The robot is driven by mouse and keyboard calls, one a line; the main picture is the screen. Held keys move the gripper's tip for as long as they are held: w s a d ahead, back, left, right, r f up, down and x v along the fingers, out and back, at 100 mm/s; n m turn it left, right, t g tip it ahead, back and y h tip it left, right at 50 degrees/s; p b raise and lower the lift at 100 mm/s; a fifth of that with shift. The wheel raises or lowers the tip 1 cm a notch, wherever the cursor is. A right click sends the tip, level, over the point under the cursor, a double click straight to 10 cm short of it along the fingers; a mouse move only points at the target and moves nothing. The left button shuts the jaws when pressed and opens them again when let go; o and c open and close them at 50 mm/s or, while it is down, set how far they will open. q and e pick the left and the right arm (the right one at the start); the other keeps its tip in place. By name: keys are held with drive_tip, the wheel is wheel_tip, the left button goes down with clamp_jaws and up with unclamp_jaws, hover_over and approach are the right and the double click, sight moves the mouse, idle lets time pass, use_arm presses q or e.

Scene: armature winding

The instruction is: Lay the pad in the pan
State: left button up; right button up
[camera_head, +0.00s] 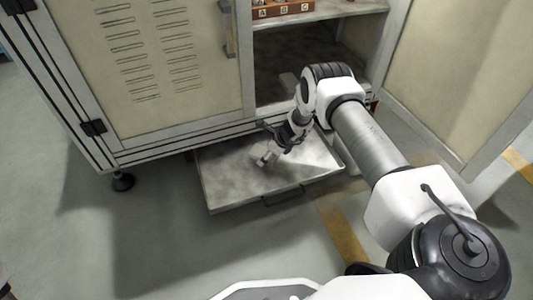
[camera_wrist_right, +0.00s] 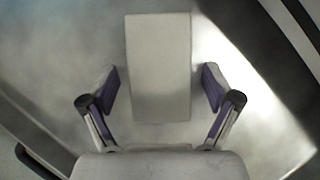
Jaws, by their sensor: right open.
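The pan (camera_head: 225,185) is a shallow grey metal tray pulled out below the cabinet, with a handle on its front edge. The pad (camera_wrist_right: 158,50) is a pale, flat rectangle in the right wrist view, over the pan's grey floor (camera_wrist_right: 70,50). A small pale piece by the fingertips in the head view (camera_head: 264,157) appears to be the pad. My right gripper (camera_head: 270,148) reaches down over the pan. Its fingers (camera_wrist_right: 158,90) stand open on both sides of the pad, with a gap at each side. Whether the pad fully touches the floor is hard to tell. My left gripper is out of view.
The cabinet (camera_head: 170,60) stands behind the pan, with an open compartment (camera_head: 290,55) above it. A wooden rack with lettered labels (camera_head: 283,9) sits on the upper shelf. An open door (camera_head: 455,70) stands at the right. The floor (camera_head: 160,235) in front is clear.

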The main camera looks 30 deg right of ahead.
drive_tip(key=shift+r, duration=0.3)
drive_tip(key=p+v, duration=0.7)
drive_tip(key=v, duration=0.4)
drive_tip(key=s+a+f+n+g+h, duration=0.25)
drive_tip(key=s+a+n, duration=0.35)
drive_tip(key=s, duration=0.4)
drive_tip(key=s+a+f+n+g+h, duration=0.1)
drive_tip(key=s+a+n+g, duration=0.25)
drive_tip(key=s+n, duration=0.6)
drive_tip(key=s+a+r+n, duration=0.3)
drive_tip(key=s+a+n, duration=0.1)
drive_tip(key=s+n, duration=0.2)
drive_tip(key=s+a+r+n, duration=0.3)
drive_tip(key=s+a+n, duration=0.1)
drive_tip(key=s+n, duration=0.3)
drive_tip(key=shift+s+r+n+t, duration=0.2)
drive_tip(key=shift+s+n+t, duration=0.1)
drive_tip(key=shift+n+t, duration=0.15)
